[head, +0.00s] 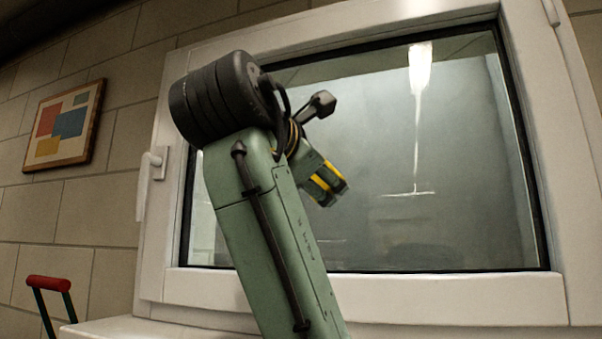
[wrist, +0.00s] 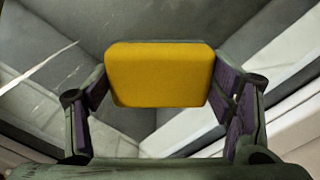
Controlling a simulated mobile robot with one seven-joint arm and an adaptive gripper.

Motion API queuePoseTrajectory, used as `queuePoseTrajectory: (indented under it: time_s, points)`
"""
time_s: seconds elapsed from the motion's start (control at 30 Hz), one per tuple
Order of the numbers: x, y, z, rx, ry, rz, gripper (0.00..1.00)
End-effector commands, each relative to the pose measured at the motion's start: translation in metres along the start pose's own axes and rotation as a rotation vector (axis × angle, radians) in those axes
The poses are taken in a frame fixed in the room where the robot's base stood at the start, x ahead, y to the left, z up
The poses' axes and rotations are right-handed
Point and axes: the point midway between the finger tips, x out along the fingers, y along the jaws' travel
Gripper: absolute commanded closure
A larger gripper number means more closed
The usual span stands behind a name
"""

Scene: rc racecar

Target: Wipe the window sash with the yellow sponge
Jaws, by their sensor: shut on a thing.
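The window sash (head: 360,290) is a white frame around a dark-edged pane (head: 450,170) in the head view. My gripper (head: 326,182) is in front of the pane, left of its middle. In the wrist view my gripper (wrist: 160,95) is shut on the yellow sponge (wrist: 160,75), which sits between its purple-padded fingers. In the head view only bits of yellow show at the gripper, and most of the sponge is hidden. The white sash (wrist: 195,125) shows below and behind the sponge in the wrist view. I cannot tell whether the sponge touches the glass or sash.
A white window handle (head: 152,170) sticks out at the sash's left side. A framed picture (head: 63,125) hangs on the tiled wall at the left. A red-topped handle (head: 48,283) stands at lower left, near a pale sill (head: 120,327).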

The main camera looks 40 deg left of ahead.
Motion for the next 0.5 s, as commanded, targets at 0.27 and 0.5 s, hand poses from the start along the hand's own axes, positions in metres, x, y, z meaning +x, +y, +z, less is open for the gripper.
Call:
queuePoseTrajectory:
  time_s: [0.27,0.5]
  points:
    - [-0.0002,-0.0121,0.013,0.001,-0.001,-0.001,0.48]
    - [-0.0011,-0.0117,0.0127,0.0,0.0,-0.001,0.48]
